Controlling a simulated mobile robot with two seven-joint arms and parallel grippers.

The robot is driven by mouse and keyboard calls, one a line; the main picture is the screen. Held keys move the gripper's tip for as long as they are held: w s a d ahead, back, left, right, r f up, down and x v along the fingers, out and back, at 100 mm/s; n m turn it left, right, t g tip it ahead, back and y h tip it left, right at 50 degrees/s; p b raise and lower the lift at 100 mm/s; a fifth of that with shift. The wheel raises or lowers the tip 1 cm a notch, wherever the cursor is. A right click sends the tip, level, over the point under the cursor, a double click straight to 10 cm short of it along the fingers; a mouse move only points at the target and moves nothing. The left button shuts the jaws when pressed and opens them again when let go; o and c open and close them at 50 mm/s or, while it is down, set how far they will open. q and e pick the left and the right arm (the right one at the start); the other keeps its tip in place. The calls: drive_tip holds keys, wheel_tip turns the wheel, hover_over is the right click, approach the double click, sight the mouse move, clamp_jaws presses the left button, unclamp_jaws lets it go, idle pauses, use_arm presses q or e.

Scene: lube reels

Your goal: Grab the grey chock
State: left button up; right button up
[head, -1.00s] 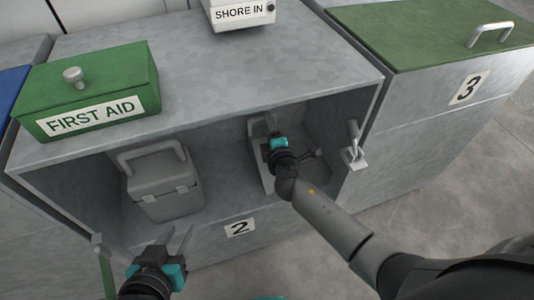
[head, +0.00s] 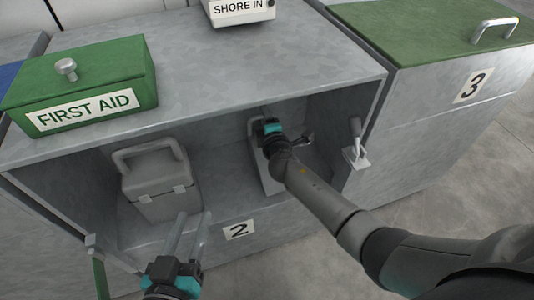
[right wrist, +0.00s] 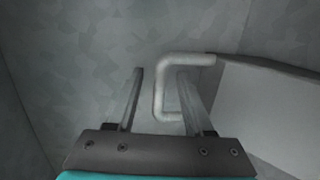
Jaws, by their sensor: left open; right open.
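The grey chock (head: 259,172) stands in the right part of the open compartment marked 2, partly hidden by my right arm. In the right wrist view its pale body (right wrist: 265,115) is at the right and its bent handle (right wrist: 160,92) shows between the fingers. My right gripper (right wrist: 161,74) is open, with a finger on each side of the handle; I cannot tell whether they touch it. In the head view my right gripper (head: 267,122) is over the chock, its fingertips hidden. My left gripper (head: 195,214) is open and empty at the compartment's front.
A grey case (head: 162,190) with a handle stands at the left in the compartment. A green first aid box (head: 85,85) and a white shore-in box (head: 240,12) are on top of the cabinet (head: 235,75). A latch (head: 355,150) hangs by the right edge.

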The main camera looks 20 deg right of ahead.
clamp_jaws()
idle(0.3)
idle(1.0)
drive_tip(key=shift+r, duration=0.15)
